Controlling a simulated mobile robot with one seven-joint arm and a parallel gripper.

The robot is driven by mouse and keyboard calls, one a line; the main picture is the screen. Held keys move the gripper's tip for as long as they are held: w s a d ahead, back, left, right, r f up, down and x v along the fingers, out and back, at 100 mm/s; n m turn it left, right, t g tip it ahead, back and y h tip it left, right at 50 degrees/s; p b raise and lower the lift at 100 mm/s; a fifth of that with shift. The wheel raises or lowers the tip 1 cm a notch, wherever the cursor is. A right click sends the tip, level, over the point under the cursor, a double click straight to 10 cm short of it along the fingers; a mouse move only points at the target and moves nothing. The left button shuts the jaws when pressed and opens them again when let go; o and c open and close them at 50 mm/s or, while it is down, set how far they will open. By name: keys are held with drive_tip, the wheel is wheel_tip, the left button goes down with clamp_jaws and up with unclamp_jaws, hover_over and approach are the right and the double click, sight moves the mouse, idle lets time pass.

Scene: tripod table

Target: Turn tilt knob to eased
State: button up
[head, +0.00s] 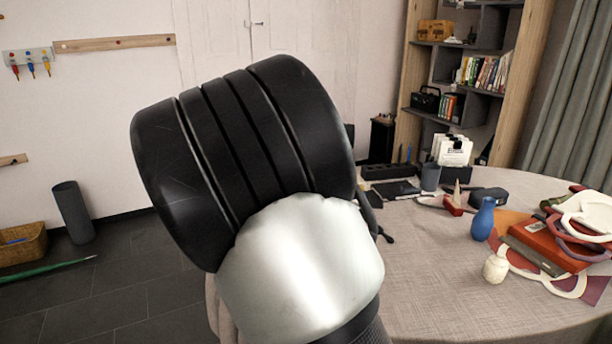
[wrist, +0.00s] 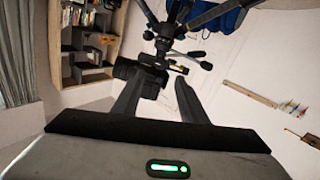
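A dark tripod head (wrist: 166,46) with a black camera (wrist: 148,84) attached shows upside down beyond my gripper in the wrist view. Several knobs and handles stick out of the head, one a black knob (wrist: 206,66) at its right; I cannot tell which is the tilt knob or its setting. My gripper (wrist: 161,80) is open, its two fingers apart and pointing toward the camera and tripod head. I see no contact, but the depth is unclear. In the head view my arm hides the gripper and most of the tripod; only a small black handle (head: 386,235) shows beside it.
A round cloth-covered table (head: 440,285) stands at the right with a blue vase (head: 483,219), a cream jar (head: 495,268), books (head: 545,248) and desk items. A shelf (head: 465,75) stands behind.

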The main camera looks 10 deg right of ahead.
drive_tip(key=b+x, duration=0.1)
drive_tip(key=x, duration=1)
drive_tip(key=shift+w+d+b, duration=0.15)
drive_tip(key=shift+w+b, duration=0.25)
drive_tip(key=shift+c, duration=0.3)
clamp_jaws()
